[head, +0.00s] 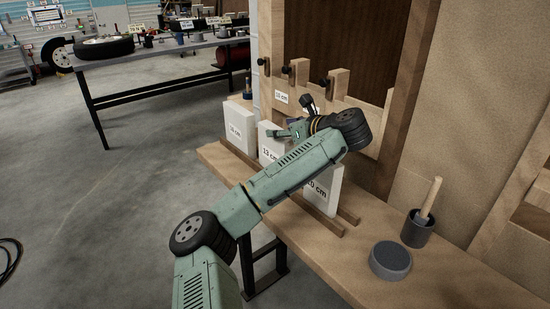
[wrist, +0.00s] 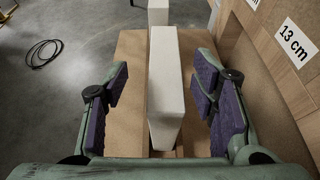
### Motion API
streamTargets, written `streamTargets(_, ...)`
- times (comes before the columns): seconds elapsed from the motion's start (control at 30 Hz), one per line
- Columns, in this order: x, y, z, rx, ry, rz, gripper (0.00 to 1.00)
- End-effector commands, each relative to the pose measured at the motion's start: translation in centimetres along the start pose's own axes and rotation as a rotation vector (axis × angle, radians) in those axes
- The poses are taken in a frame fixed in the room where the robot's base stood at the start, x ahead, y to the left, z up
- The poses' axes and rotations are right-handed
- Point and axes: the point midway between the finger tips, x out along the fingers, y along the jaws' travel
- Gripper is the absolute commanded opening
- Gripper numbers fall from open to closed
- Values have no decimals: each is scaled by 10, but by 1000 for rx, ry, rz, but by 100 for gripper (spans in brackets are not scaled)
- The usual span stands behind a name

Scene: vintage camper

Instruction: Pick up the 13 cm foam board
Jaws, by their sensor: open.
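The 13 cm foam board (head: 267,146) is a white upright block with a printed label, the middle one of three in a wooden rack on the bench. My gripper (head: 292,130) is over it in the head view, and my arm hides part of the board. In the wrist view a white board (wrist: 166,88), which appears to be this one, stands between my two open fingers (wrist: 163,112). Gaps show on both sides, and neither finger touches it.
A white board (head: 239,125) stands to the left and the 10 cm board (head: 322,192) to the right. Wooden rails (head: 325,222) run along the rack. A grey round puck (head: 390,261) and a dark cup with a wooden handle (head: 417,229) are at the right. A wooden panel is behind.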

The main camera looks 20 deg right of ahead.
Motion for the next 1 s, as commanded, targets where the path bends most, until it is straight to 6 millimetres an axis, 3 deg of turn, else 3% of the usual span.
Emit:
streamTargets(0.23,18,-2,1,0,1,0,52)
streamTargets(0.5,55,-6,-4,-2,0,0,52)
streamTargets(0.8,60,-6,-5,-2,-1,-3,52)
streamTargets(1.0,60,-6,-5,-2,-1,-3,39)
